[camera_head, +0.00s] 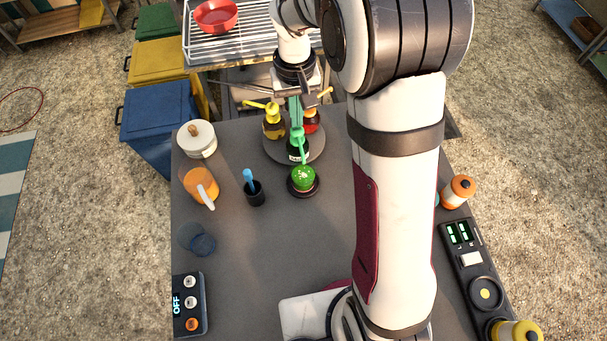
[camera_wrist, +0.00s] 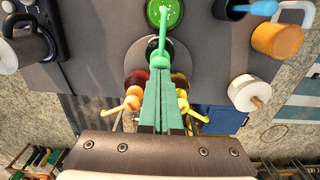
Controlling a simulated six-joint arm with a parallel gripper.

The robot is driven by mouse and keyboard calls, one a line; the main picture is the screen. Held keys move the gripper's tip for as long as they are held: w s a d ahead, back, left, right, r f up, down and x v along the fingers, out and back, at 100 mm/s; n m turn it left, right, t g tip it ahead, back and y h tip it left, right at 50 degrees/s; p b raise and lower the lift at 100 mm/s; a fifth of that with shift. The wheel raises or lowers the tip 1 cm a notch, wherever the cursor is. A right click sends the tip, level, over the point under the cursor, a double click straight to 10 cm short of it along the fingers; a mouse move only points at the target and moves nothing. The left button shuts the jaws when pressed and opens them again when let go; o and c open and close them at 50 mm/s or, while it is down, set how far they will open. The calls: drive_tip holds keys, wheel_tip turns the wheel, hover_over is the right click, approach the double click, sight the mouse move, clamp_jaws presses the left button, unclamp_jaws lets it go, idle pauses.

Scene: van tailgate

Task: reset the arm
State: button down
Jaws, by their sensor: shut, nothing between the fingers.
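My gripper (camera_head: 296,121) is shut with nothing in it. Its fingers point down just above the green pump head of a dark bottle (camera_head: 297,153); I cannot tell whether they touch it. In the wrist view the closed green fingers (camera_wrist: 160,84) cover part of that pump (camera_wrist: 162,61). A bottle with a yellow pump (camera_head: 273,128) and a red bottle with an orange pump (camera_head: 311,125) stand behind on a round grey tray (camera_head: 273,152). The green nozzle reaches over a round container with bubbly green contents (camera_head: 303,178), on the near side of the tray.
A dark cup with a blue utensil (camera_head: 255,195), an orange jug (camera_head: 198,184) and a white lidded pot (camera_head: 196,138) stand to the left. A wire rack (camera_head: 225,49) with a red bowl (camera_head: 216,15) lies beyond. My arm hides much of the table's right side.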

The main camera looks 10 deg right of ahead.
drive_tip(key=shift+r, duration=2)
drive_tip(key=s+r+m+y, duration=0.1)
drive_tip(key=s+r+m, duration=0.1)
drive_tip(key=s, duration=1.1)
drive_tip(key=s+r+m, duration=0.1)
drive_tip(key=s+m, duration=0.2)
drive_tip(key=s, duration=1)
drive_tip(key=shift+s+a+r+m+y, duration=0.3)
drive_tip(key=shift+s+r+y, duration=0.05)
drive_tip(key=shift+y, duration=0.05)
